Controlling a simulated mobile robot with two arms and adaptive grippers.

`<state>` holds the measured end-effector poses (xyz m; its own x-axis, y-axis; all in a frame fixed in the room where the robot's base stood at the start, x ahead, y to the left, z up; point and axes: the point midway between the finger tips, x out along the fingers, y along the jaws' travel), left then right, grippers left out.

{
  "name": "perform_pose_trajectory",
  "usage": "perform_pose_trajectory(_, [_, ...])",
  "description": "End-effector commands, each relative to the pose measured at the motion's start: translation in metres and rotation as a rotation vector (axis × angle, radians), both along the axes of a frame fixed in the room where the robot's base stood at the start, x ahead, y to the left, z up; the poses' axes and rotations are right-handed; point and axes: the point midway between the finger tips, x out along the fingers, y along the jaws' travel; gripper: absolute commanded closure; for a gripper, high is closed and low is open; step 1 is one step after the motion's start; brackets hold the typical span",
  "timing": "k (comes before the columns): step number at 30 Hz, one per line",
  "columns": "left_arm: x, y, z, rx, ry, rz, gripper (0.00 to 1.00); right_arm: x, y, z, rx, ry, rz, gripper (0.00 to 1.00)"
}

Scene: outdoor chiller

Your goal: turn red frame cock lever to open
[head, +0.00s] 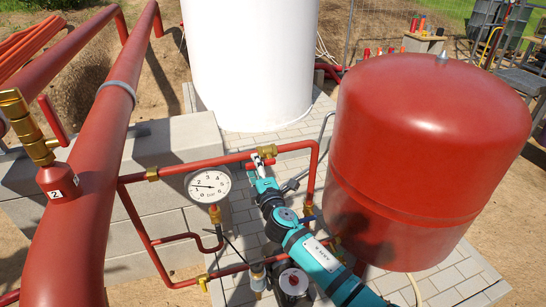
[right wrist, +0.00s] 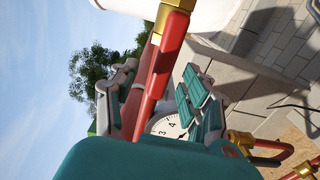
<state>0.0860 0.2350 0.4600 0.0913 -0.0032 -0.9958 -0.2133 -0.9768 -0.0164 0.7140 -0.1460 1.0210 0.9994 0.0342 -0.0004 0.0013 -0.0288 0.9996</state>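The thin red pipe frame (head: 215,163) stands in the middle of the head view, carrying a round gauge (head: 208,186). My teal right gripper (head: 262,160) reaches up to a brass fitting (head: 268,150) on the frame's top pipe. The cock lever is hard to make out there, partly hidden by the fingers. In the right wrist view, a red bar (right wrist: 153,75) with a brass nut (right wrist: 160,22) runs between the spread fingers; I cannot tell whether it is lever or pipe. The right gripper looks open around it. My left gripper is not in view.
A big red tank (head: 425,130) stands close on the right. A white tank (head: 250,60) is behind. A thick red pipe (head: 90,190) with a red-handled brass valve (head: 32,130) runs along the left. Concrete blocks (head: 160,150) lie behind the frame.

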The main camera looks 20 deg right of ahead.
Motion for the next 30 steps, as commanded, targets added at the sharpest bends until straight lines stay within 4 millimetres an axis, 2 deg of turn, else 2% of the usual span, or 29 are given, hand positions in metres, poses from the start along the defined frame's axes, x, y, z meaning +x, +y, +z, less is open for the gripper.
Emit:
perform_pose_trajectory(2, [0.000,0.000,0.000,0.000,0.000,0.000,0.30,0.000,0.000,0.000,0.002,0.000,0.000,0.53])
perform_pose_trajectory(7, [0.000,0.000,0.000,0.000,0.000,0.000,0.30,0.000,0.000,0.000,0.003,0.000,0.000,0.31])
perform_pose_trajectory(8, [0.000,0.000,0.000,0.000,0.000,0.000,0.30,0.000,0.000,0.000,0.003,0.000,0.000,0.30])
perform_pose_trajectory(17, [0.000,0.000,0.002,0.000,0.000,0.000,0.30,-0.004,0.000,0.000,0.003,0.001,0.000,0.30])
perform_pose_trajectory(30, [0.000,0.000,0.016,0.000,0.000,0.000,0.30,-0.056,-0.002,0.000,0.004,0.002,0.000,0.30])
